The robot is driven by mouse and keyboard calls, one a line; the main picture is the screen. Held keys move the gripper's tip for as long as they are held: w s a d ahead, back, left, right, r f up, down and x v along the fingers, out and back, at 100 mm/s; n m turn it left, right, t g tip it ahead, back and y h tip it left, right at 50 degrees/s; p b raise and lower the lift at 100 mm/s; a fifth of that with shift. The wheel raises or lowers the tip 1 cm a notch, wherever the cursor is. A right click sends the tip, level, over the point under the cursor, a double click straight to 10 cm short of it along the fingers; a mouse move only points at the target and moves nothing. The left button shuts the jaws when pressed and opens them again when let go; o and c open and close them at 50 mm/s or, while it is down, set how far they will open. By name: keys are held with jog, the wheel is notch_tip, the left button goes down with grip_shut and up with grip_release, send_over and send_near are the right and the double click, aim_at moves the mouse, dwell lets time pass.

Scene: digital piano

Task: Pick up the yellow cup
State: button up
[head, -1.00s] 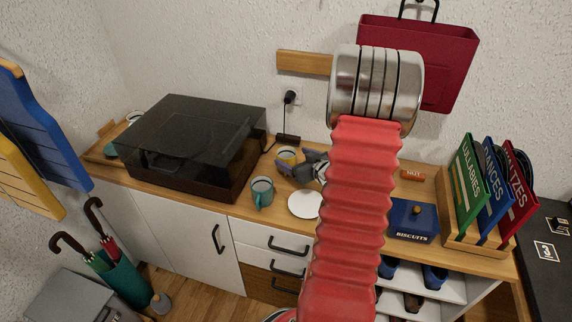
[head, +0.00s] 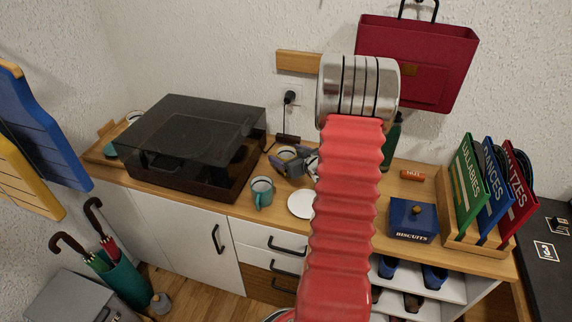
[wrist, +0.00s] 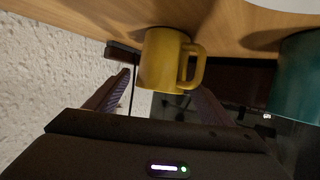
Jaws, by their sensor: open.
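The yellow cup (wrist: 165,62) stands on the wooden top of the sideboard; the picture from my wrist is turned, with the wood along its upper edge. Its handle points right there, close to the right finger. My gripper (wrist: 160,86) is open, its fingertips on either side of the cup's lower part in that view; I cannot tell whether they touch it. In the head view the cup (head: 286,151) is mostly hidden behind my gripper (head: 281,162), with part of its rim and yellow side showing.
A teal mug (head: 262,192) stands close by at front left, and a white round disc (head: 301,204) lies at front right. A dark turntable (head: 195,145) is to the left. A blue biscuit box (head: 413,220) stands to the right. The wall is close behind.

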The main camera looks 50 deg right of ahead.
jog(key=shift+c, duration=0.3)
jog(key=c, duration=1.2)
jog(key=shift+o, duration=0.2)
notch_tip(320, 180, up, 10)
dwell(0.4)
